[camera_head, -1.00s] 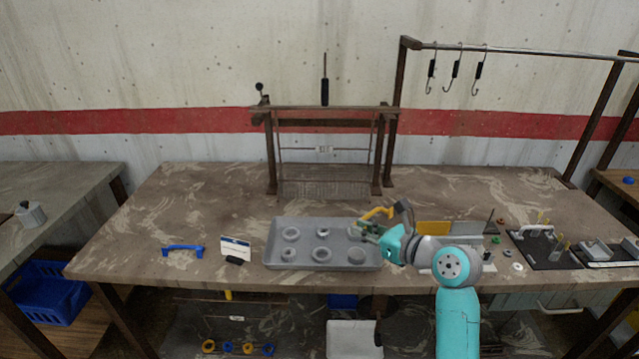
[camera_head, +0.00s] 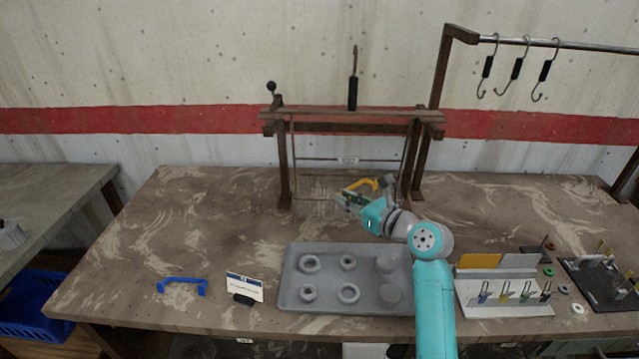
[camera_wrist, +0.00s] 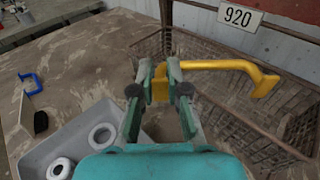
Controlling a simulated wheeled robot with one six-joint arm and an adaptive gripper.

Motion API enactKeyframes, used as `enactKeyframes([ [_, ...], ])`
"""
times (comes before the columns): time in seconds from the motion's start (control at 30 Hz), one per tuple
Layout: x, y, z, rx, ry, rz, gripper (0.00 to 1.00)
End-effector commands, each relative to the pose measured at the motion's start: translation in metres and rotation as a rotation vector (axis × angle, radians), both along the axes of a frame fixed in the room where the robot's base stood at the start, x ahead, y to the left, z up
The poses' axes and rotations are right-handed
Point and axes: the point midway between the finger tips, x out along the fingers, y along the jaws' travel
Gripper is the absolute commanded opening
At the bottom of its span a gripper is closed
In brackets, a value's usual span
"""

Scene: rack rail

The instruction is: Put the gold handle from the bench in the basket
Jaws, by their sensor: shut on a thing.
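The gold handle (camera_wrist: 218,65) is a yellow bar with bent ends, and it also shows in the head view (camera_head: 363,183). My gripper (camera_wrist: 161,80) is shut on one end of it, and the other end sticks out to the right. My gripper (camera_head: 350,199) is raised in front of the frame at the back of the bench. The basket (camera_wrist: 262,150) is brown wire mesh beneath the handle in the wrist view. In the head view the basket (camera_head: 312,190) stands in the frame, partly hidden by my gripper. The handle is apart from the mesh, as far as I can see.
A dark frame (camera_head: 350,112) with a bar and a 920 plate (camera_wrist: 240,16) rises around the basket. A grey tray (camera_head: 345,249) of rings lies in front. A blue handle (camera_head: 182,281) and a small sign (camera_head: 244,284) lie left. Hooks (camera_head: 516,68) hang at upper right.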

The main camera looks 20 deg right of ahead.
Motion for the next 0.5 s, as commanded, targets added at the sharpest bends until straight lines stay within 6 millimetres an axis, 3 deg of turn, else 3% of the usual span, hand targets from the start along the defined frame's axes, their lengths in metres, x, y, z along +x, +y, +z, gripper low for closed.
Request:
enactKeyframes([
  [0.23, 0.050, 0.025, 0.001, 0.001, -0.001, 0.002, 0.00],
  [0.5, 0.072, 0.036, 0.000, 0.000, 0.000, 0.000, 0.00],
])
